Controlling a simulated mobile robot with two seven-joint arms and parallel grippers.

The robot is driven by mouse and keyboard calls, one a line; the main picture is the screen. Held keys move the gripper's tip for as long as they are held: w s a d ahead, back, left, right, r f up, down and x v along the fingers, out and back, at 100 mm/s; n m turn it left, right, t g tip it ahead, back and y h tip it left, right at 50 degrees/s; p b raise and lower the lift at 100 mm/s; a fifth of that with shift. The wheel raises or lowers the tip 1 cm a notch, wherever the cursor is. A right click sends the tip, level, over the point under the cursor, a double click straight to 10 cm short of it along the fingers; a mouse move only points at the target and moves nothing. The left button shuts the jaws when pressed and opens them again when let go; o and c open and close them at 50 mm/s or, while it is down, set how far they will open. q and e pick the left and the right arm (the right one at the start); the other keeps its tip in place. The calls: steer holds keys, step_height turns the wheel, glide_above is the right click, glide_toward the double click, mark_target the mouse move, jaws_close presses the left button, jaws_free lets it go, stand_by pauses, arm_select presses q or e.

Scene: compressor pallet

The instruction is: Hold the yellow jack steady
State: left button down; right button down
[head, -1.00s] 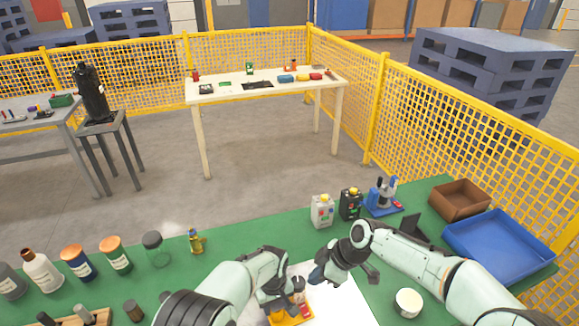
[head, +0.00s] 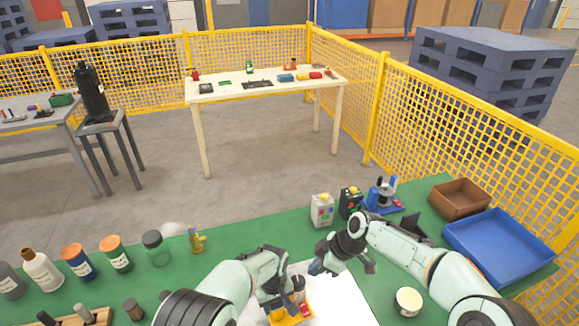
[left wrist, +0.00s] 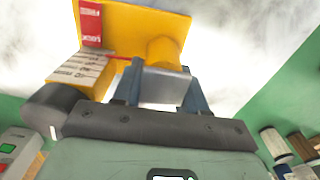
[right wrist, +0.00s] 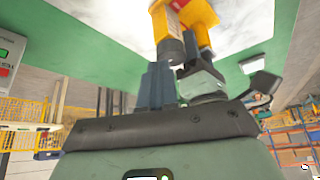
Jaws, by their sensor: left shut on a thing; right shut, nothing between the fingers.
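The yellow jack (head: 291,316) is at the bottom middle of the head view, over a white sheet (head: 345,305), partly hidden by my left arm. The left wrist view shows its yellow plate (left wrist: 140,25) with a red label and a round yellow post. My left gripper (left wrist: 160,80) is shut on the jack, its fingers at either side of the post. My right gripper (right wrist: 160,85) is shut and empty, beside the jack. In the right wrist view the jack (right wrist: 200,20) shows just beyond the fingers. I cannot tell whether they touch it.
A row of jars and bottles (head: 78,262) lines the left of the green bench (head: 235,240). A blue tray (head: 500,245), brown bin (head: 460,200) and white tub (head: 408,300) are at right.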

mark_target(298, 283)
steer(key=shift+f, duration=2.05)
steer(key=shift+a, duration=0.2)
steer(key=shift+s, duration=0.2)
steer(key=shift+s+a, duration=0.15)
steer(key=shift+s, duration=0.5)
steer(key=shift+s+a, duration=0.15)
steer(key=shift+s, duration=0.45)
steer(key=shift+s+a, duration=0.2)
steer(key=shift+d, duration=0.15)
